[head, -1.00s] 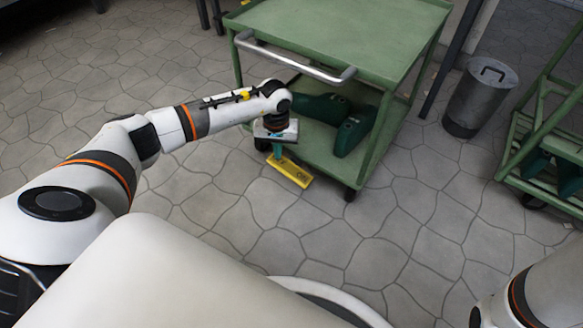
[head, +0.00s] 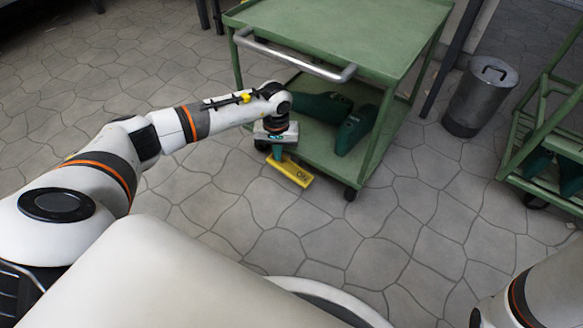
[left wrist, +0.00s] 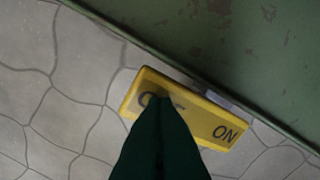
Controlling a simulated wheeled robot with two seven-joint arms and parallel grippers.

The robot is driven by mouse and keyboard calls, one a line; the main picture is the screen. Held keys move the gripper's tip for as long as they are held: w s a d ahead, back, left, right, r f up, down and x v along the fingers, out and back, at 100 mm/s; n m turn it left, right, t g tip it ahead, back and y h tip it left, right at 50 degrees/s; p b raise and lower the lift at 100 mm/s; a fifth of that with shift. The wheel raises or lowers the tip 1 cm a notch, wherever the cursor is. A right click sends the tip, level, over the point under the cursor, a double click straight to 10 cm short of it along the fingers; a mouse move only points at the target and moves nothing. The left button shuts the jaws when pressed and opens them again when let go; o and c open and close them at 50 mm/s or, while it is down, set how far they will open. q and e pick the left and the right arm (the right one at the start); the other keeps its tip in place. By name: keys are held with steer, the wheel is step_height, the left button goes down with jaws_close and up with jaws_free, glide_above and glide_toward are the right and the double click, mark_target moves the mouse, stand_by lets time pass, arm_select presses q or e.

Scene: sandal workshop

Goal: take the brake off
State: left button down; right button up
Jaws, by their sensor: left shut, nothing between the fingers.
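The yellow brake pedal (head: 291,170) sticks out low at the near left corner of the green trolley (head: 340,32). In the left wrist view the pedal (left wrist: 222,126) carries the word ON at its right end and a partly covered word at its left end. My left gripper (head: 277,154) points down at the pedal's left part. Its dark green fingers (left wrist: 160,105) are closed together with nothing between them and cover part of the left word. I cannot tell whether the fingertips touch the pedal. My right gripper is out of view.
Dark green shoe-like forms (head: 352,132) lie on the trolley's lower shelf. A grey bin (head: 480,97) and another green rack (head: 545,140) stand to the right. The stone floor in front is clear.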

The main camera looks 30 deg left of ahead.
arm_select(q)
steer(key=shift+f+b, duration=0.5)
steer(key=shift+f, duration=0.2)
stand_by(0.3)
step_height(320, 180, up, 6)
steer(key=p, duration=0.5)
steer(key=shift+r, duration=0.25)
steer(key=shift+r+p, duration=0.3)
steer(key=shift+r, duration=0.05)
steer(key=shift+d, duration=0.1)
